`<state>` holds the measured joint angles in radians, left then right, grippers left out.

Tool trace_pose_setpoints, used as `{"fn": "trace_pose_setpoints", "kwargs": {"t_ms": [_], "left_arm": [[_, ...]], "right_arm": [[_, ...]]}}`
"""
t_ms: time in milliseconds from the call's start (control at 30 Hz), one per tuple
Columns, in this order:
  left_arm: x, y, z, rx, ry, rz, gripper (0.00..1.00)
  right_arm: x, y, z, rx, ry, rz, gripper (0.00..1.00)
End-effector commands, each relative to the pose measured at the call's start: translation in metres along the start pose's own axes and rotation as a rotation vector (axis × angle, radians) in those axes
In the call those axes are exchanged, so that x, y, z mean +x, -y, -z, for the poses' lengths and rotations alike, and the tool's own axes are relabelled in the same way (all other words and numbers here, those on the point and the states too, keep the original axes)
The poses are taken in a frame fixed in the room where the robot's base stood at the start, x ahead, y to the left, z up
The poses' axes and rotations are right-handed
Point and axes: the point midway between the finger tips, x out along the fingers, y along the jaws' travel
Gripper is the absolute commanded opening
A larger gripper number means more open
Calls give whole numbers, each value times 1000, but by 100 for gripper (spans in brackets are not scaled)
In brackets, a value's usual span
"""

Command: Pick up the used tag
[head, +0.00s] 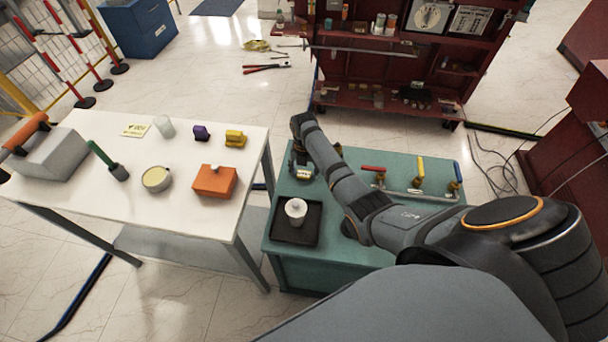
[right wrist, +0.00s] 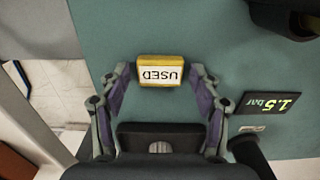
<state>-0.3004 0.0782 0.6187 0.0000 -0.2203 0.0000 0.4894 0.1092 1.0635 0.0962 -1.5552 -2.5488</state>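The used tag (right wrist: 160,71) is a small yellow block with a white face reading "USED", upside down in the right wrist view. It is on the green bench top (right wrist: 225,50). In the head view the tag (head: 303,174) shows small under my right gripper (head: 302,160), at the bench's left side. In the right wrist view my right gripper (right wrist: 159,74) is open, with one fingertip on each side of the tag and a gap visible on both sides. I cannot tell the exact height of the fingertips over the bench. My left gripper is not in view.
A "1.5 bar" display (right wrist: 272,103) lies right of the gripper. On the bench are a black tray (head: 281,234) with a white jar (head: 296,211) and valves with red, yellow (head: 420,170) and blue handles. The white table (head: 205,215) at left holds an orange box (head: 214,181).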

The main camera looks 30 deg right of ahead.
Motion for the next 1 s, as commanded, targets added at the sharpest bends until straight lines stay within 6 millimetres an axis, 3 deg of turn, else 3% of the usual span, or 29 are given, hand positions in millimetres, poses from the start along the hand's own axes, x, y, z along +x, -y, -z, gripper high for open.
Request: {"fn": "trace_pose_setpoints", "kwargs": {"t_ms": [33, 200, 567, 767, 1000], "left_arm": [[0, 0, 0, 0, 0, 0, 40], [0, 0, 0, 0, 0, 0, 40], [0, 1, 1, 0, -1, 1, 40], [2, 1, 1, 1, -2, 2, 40], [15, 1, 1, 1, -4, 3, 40]], "right_arm": [[0, 0, 0, 0, 0, 0, 52], [0, 0, 0, 0, 0, 0, 30], [-4, 0, -1, 1, 1, 0, 30], [-33, 0, -2, 1, 4, -2, 30], [-84, 48, 1, 1, 7, 3, 30]]}}
